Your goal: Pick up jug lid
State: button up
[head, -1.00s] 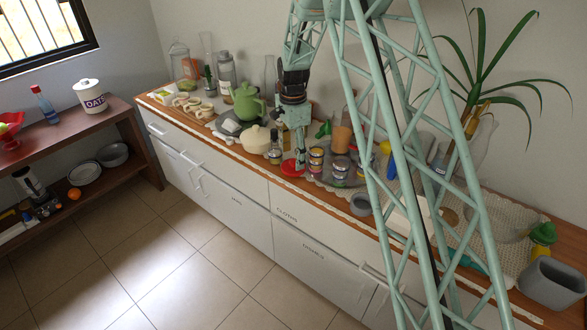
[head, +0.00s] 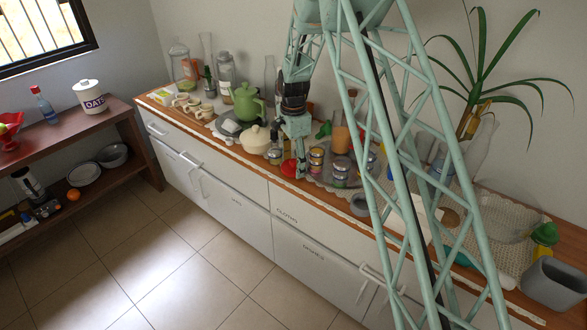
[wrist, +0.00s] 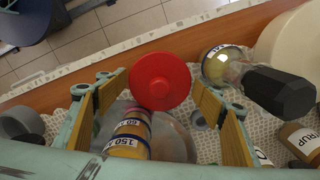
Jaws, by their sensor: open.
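The jug lid is most likely the red round lid (wrist: 160,80) with a small knob in its middle. In the wrist view it lies between my open gripper's fingers (wrist: 158,92), apart from the right finger and close to the left one. In the head view the red lid (head: 289,169) is at the counter's front edge, just left of my gripper (head: 301,172) and partly hidden by it. It looks tilted up there.
A syrup bottle (wrist: 302,142) and a cream pot (head: 256,139) are near. Labelled jars (head: 340,172) crowd the right side. The floor (head: 200,240) in front is clear.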

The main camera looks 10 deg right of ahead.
aim_at(294, 160)
jog(key=shift+c, duration=0.7)
jog(key=c, duration=0.5)
jog(key=shift+o, duration=0.2)
jog(key=shift+r, duration=0.2)
jog(key=shift+r+p, duration=0.4)
jog(key=shift+r, duration=1.3)
jog(key=s+d+r+p, duration=0.1)
jog(key=s, duration=1.5)
jog(key=shift+d+r, duration=0.1)
